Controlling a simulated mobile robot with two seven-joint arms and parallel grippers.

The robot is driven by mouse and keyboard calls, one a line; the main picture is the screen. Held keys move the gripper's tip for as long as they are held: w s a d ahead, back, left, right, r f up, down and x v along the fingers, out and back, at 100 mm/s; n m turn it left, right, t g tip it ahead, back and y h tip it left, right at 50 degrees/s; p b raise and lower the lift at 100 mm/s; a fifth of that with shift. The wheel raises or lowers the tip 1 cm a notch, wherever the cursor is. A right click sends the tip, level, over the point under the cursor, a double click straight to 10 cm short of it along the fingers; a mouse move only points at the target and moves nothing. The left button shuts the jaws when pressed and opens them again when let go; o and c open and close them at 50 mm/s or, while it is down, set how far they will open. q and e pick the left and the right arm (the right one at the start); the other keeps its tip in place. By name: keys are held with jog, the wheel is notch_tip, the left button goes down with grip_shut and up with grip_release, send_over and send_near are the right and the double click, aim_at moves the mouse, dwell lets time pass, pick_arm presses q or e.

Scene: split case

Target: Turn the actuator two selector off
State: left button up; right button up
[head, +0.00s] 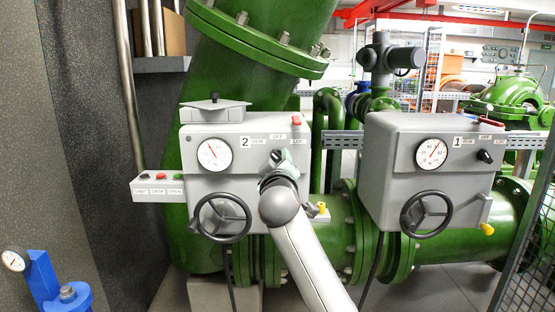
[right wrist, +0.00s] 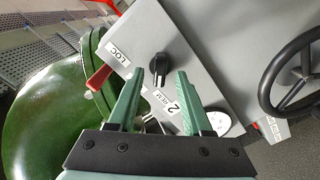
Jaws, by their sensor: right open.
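Actuator two is a grey box (head: 200,172) marked "2" on the left of the head view, with a round gauge and a black handwheel. Its selector (right wrist: 158,68) is a small black knob on the front face, between the LOC and REM labels in the right wrist view. I cannot tell which label it points to. My right gripper (head: 283,158) is at the selector in the head view and largely hides it. In the right wrist view my right gripper (right wrist: 161,75) has its two green fingers open, one on each side of the knob, with gaps showing. My left gripper is not in view.
Actuator one (head: 379,165), a similar grey box, stands to the right. The handwheel (head: 223,217) is below actuator two's gauge. A push-button box (head: 157,188) juts out on the left. A red lever (right wrist: 98,81) is near the left finger. Green pipes surround both boxes.

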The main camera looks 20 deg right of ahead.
jog(key=shift+x, duration=0.95)
grip_shut()
